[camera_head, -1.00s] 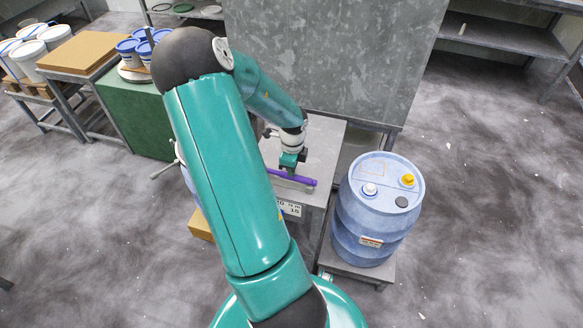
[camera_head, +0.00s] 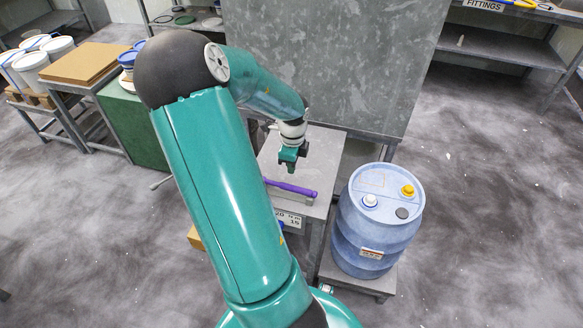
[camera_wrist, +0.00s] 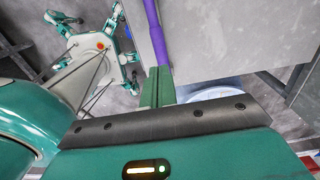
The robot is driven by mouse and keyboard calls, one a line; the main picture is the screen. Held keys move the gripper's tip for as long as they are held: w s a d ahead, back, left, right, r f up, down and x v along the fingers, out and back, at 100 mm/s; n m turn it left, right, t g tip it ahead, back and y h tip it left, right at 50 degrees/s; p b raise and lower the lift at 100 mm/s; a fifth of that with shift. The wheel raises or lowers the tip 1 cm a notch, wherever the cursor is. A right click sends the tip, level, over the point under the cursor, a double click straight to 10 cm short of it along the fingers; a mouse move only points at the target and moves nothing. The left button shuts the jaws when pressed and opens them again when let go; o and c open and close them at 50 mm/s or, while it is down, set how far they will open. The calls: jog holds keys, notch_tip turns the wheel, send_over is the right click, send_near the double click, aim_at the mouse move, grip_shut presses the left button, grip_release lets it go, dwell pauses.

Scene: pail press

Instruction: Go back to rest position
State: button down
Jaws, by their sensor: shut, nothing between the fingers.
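My gripper (camera_head: 291,168) hangs above the small grey table (camera_head: 325,155) in the head view, fingers pointing down. It is shut and empty. A purple bar (camera_head: 292,188) lies along the front part of the table, below and apart from the fingertips. In the wrist view the purple bar (camera_wrist: 153,30) runs up from beyond the shut green fingers (camera_wrist: 157,88). The left end of the bar is hidden behind my arm in the head view.
A blue drum (camera_head: 372,235) with white and yellow caps stands on a low stand right of the table. A tall grey panel (camera_head: 330,60) rises behind the table. Pails (camera_head: 32,68) and boards (camera_head: 82,62) stand at left. Open floor (camera_head: 490,220) lies at right.

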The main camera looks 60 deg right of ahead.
dwell(0.4)
jog(key=w+a+r+n+t, duration=0.1)
jog(key=w+a+r+n, duration=0.35)
jog(key=a, duration=0.25)
jog(key=w+a+r+n+t+y, duration=0.1)
jog(key=w+a+r+n, duration=0.35)
jog(key=a+n, duration=0.2)
jog(key=w+a+r+n+t, duration=0.1)
jog(key=w+a+r+n, duration=0.35)
jog(key=a, duration=0.35)
jog(key=s+a+r+n, duration=0.2)
jog(key=a+r+n, duration=0.1)
jog(key=a+n, duration=0.3)
jog(key=s+a+r+n+t, duration=0.1)
jog(key=s+a+r+n, duration=0.1)
jog(key=a+r+n, duration=0.2)
jog(key=s+a+r+n+t+h, duration=0.1)
jog(key=a+r+n, duration=0.3)
jog(key=a+n, duration=0.4)
jog(key=s+a, duration=0.1)
jog(key=a, duration=0.2)
jog(key=shift+n, duration=0.35)
jog(key=shift+d, duration=0.1)
